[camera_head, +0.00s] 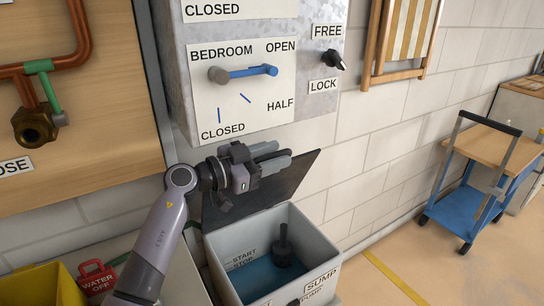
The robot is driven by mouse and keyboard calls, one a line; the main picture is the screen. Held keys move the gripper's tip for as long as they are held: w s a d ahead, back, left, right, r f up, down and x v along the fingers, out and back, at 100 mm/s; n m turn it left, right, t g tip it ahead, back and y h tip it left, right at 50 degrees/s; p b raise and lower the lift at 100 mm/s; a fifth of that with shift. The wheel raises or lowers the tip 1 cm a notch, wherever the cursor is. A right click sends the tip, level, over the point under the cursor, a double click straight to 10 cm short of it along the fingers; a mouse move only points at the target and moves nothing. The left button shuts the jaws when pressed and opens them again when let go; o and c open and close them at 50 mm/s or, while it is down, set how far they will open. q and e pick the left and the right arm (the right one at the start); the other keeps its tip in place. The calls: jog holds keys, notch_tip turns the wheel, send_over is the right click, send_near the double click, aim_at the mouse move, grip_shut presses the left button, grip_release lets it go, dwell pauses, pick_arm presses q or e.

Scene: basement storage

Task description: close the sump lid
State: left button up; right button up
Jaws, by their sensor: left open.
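The sump box (325,258), pale grey with a SUMP label on its front, stands at the bottom centre. Its dark lid (292,187) is open, tilted up at the back of the box. Inside the box I see blue water and a dark float or plunger (283,248). My left gripper (277,156) is open and empty, with its fingers pointing right, in front of the lid's upper left part. It hides part of the lid; I cannot tell whether it touches it. My right gripper is not in view.
A grey metal control box (180,70) with a blue BEDROOM lever (252,71) and a black FREE/LOCK knob (334,60) hangs just above the gripper. A yellow bin (40,286) and a red WATER OFF tag (96,279) are at lower left. A blue cart (462,214) stands right.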

pick_arm(q)
grip_shut()
jog(key=s+d+f+m+p, duration=0.2)
jog(key=s+d+f+m, duration=0.5)
jog(key=s+f, duration=0.4)
jog(key=shift+d+f+p, duration=0.3)
jog(key=shift+d+f, duration=0.1)
jog(key=shift+f, duration=0.7)
grip_release()
jog(key=shift+a, duration=0.1)
